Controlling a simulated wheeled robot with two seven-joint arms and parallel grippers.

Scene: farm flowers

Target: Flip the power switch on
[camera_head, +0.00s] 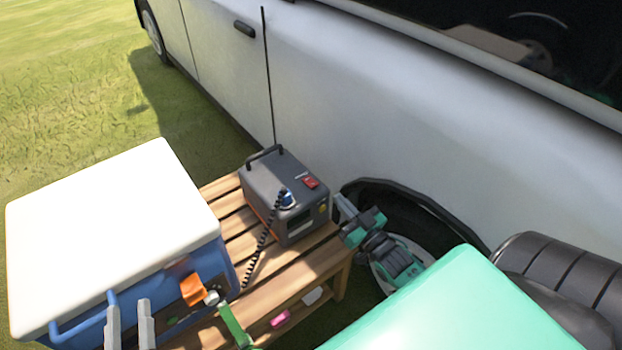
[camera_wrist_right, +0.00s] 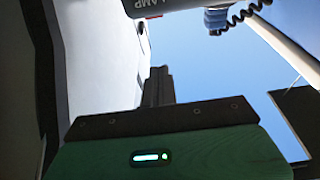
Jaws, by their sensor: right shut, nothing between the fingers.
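A dark grey power box (camera_head: 285,190) with a carry handle stands on a slatted wooden table. A red switch (camera_head: 311,182) is on its top near the right edge; its on or off position is too small to tell. My right gripper (camera_head: 342,203) is shut and empty, just right of the box and a little below the switch. In the right wrist view, the shut fingers (camera_wrist_right: 157,75) point up towards the box (camera_wrist_right: 180,4), and a bit of red shows at the top edge. My left gripper (camera_head: 130,312) is open and empty in front of the cooler.
A blue cooler (camera_head: 75,325) with a white lid stands left of the box. A blue plug (camera_head: 287,198) with a coiled black cable is on the box's front. The wooden table (camera_head: 285,275) has a lower shelf. A white vehicle (camera_head: 390,110) closes off the back.

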